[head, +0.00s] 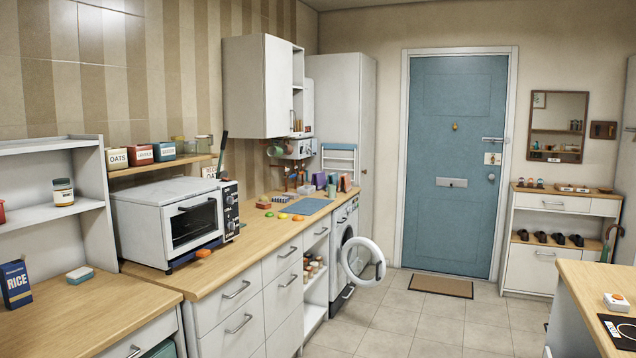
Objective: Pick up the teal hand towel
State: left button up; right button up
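I cannot make out a teal hand towel for certain. A small teal patch (163,349) shows at the bottom edge, at the front of the near left cabinet; most of it is cut off and I cannot tell what it is. A flat blue-grey piece (305,206) lies on the long wooden counter (200,278), and I cannot tell whether it is cloth or a mat. Neither of my grippers is in view.
A white toaster oven (168,222) stands on the counter. The washing machine (343,250) has its round door (363,261) swung open into the aisle. A hob counter (590,290) stands at the right. The tiled floor between is clear up to the doormat (441,286).

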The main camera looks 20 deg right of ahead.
aim_at(333, 178)
jog(key=i+l+z, duration=0.55)
jog(key=i+z, duration=0.95)
jog(key=i, duration=4.4)
jog(key=i+u, duration=0.35)
jog(key=i+l+u, duration=0.2)
jog(key=i+u, duration=0.15)
jog(key=i+l+u, duration=0.45)
jog(key=i+u, duration=0.35)
jog(key=i+l+u, duration=0.25)
jog(key=u, duration=0.25)
jog(key=i+l+u, duration=0.3)
jog(key=u, duration=0.15)
jog(key=l, duration=0.05)
